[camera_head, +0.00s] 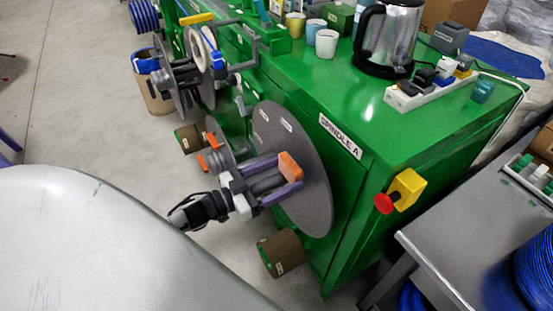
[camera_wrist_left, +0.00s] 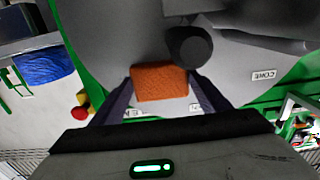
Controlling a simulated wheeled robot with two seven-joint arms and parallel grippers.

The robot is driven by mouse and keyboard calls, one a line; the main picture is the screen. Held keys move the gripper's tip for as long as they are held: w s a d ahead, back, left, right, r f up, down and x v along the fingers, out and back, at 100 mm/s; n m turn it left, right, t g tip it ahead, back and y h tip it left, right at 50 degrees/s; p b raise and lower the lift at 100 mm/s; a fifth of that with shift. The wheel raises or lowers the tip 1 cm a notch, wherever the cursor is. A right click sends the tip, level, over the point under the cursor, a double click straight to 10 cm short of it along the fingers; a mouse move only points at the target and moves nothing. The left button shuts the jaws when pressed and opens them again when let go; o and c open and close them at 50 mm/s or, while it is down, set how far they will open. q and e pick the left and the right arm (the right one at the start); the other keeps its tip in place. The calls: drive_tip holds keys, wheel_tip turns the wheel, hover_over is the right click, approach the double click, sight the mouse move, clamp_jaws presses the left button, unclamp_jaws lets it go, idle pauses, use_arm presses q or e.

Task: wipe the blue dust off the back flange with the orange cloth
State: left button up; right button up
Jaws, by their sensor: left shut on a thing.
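The back flange (camera_head: 315,160) is the large grey disc on the green machine's side. It fills the upper part of the left wrist view (camera_wrist_left: 115,40). My left gripper (camera_head: 286,175) is shut on the orange cloth (camera_head: 291,165), a block-like pad held at the flange face. In the left wrist view the cloth (camera_wrist_left: 160,83) sits between the two purple-grey fingers, just below the dark spindle end (camera_wrist_left: 188,46). Whether it touches the flange I cannot tell. I make out no blue dust; the cloth and gripper hide part of the disc. My right gripper is not in view.
A smaller grey disc (camera_head: 221,158) with orange parts stands left of my gripper. A cardboard core (camera_head: 283,253) is below the flange. A yellow box with a red button (camera_head: 398,192) sticks out at the right. A kettle (camera_head: 390,38) and cups stand on the green top (camera_head: 330,90).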

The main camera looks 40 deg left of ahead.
sight(293, 181)
use_arm(q)
drive_tip(key=shift+x, duration=1.1)
idle(0.6)
drive_tip(key=shift+s+d+r+p, duration=0.1)
drive_tip(key=shift+s+d+p, duration=0.25)
drive_tip(key=shift+d, duration=0.4)
drive_tip(key=shift+s+d+p, duration=0.3)
drive_tip(key=shift+s+d, duration=0.05)
drive_tip(key=shift+d, duration=0.35)
drive_tip(key=shift+s+d+p, duration=0.25)
drive_tip(key=shift+d, duration=0.45)
drive_tip(key=shift+s+d+p, duration=0.25)
drive_tip(key=shift+d+p, duration=0.05)
drive_tip(key=shift+d, duration=0.4)
drive_tip(key=shift+s+d+p, duration=0.25)
drive_tip(key=shift+d, duration=0.45)
